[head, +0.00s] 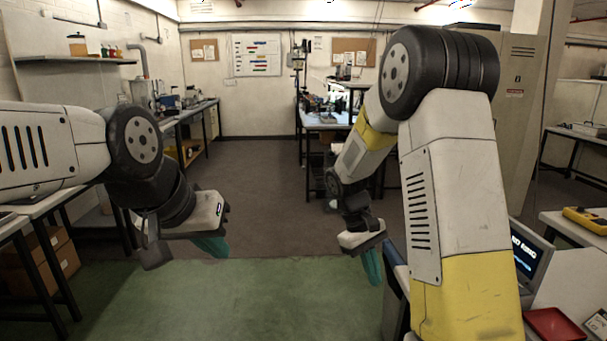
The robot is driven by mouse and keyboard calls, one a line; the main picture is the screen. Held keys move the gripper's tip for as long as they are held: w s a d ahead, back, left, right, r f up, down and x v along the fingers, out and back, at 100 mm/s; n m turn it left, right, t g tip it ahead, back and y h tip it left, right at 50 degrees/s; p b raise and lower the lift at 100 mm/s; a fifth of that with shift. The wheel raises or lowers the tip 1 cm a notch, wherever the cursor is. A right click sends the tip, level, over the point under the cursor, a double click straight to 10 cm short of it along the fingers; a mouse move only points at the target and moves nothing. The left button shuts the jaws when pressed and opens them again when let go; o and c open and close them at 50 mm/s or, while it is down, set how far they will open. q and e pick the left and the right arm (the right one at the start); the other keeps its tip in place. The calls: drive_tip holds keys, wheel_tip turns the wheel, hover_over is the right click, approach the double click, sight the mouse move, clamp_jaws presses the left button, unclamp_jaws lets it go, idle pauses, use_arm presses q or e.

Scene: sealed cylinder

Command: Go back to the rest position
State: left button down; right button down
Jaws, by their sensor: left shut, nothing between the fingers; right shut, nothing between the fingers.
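My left gripper (212,246) is at the left end of the view, with teal fingers pointing down over the floor. It is shut and empty. My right gripper (372,266) hangs right of the middle, also with teal fingers pointing down. It is shut and empty. Both grippers are in the air and apart from each other. The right arm bends down from a raised elbow. No sealed cylinder can be made out in this view.
A green mat (255,300) covers the floor below. A bench (320,121) with equipment stands at the back. At the right are a laptop (528,252), a red tray (556,329) and a yellow device (586,220). The middle floor (262,185) is clear.

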drive_tip(key=s+a+r+m+t+y, duration=0.2)
drive_tip(key=s+r+m+t+y, duration=0.3)
drive_tip(key=s+r, duration=1.1)
wheel_tip(320, 180, up, 3)
drive_tip(key=t, duration=0.3)
drive_tip(key=shift+a+r+y, duration=0.15)
drive_tip(key=shift+a+y, duration=0.25)
